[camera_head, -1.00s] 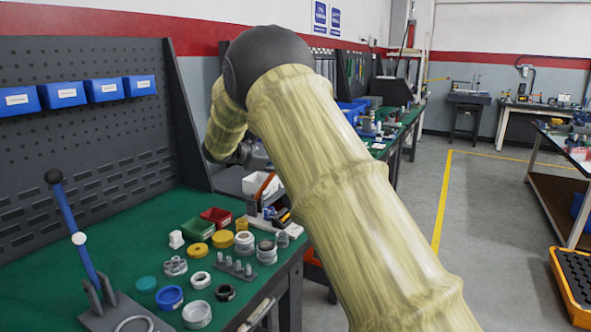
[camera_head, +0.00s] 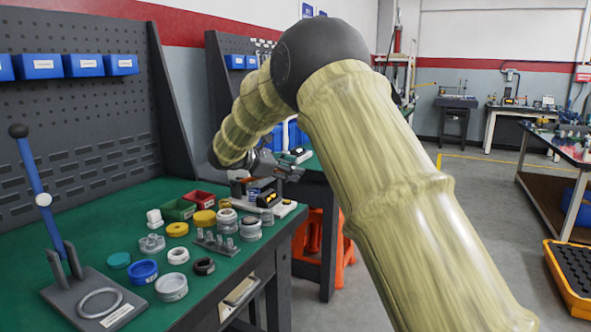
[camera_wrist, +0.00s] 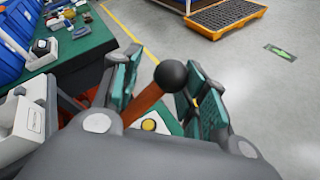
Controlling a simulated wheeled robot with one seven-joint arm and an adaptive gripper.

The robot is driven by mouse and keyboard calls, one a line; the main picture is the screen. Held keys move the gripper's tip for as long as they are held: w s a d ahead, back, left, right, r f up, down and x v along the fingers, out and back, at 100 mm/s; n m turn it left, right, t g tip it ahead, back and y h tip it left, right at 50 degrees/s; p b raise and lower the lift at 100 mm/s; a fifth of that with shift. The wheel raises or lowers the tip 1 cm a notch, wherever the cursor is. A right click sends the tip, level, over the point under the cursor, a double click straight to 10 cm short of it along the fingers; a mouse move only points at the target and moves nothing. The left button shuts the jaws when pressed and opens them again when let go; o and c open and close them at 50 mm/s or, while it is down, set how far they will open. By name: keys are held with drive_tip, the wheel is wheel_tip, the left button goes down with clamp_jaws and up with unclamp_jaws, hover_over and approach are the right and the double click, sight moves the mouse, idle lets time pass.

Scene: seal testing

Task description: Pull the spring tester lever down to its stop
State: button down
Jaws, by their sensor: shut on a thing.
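The spring tester (camera_head: 266,196), a small device with a yellow-and-black face, stands at the far right end of the green bench in the head view. Its orange-brown lever (camera_wrist: 147,101) with a black ball knob (camera_wrist: 171,75) shows in the wrist view, tilted. My gripper (camera_wrist: 165,92) is shut on this lever, with a teal-padded finger on each side and the knob standing out between them. In the head view my gripper (camera_head: 287,171) is small, just above and right of the tester. The lever is hard to make out there.
A blue lever (camera_head: 38,185) with a black knob stands on a grey plate at the left of the bench (camera_head: 75,238). Several rings, caps and small bins (camera_head: 178,209) lie between. A yellow-edged pallet (camera_head: 570,275) is on the floor at right.

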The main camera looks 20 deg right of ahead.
drive_tip(key=c, duration=2.2)
unclamp_jaws()
drive_tip(key=shift+s+a+f+b, duration=0.15)
drive_tip(key=shift+f+b, duration=0.25)
drive_tip(key=shift+f, duration=0.4)
drive_tip(key=shift+s+d+f+b, duration=0.1)
drive_tip(key=shift+f+b, duration=0.3)
drive_tip(key=shift+f, duration=0.35)
drive_tip(key=shift+a, duration=0.1)
drive_tip(key=o, duration=1.1)
drive_tip(key=shift+f, duration=0.1)
drive_tip(key=shift+w, duration=0.15)
drive_tip(key=shift+r, duration=0.25)
drive_tip(key=v, duration=1.2)
drive_tip(key=shift+f, duration=0.1)
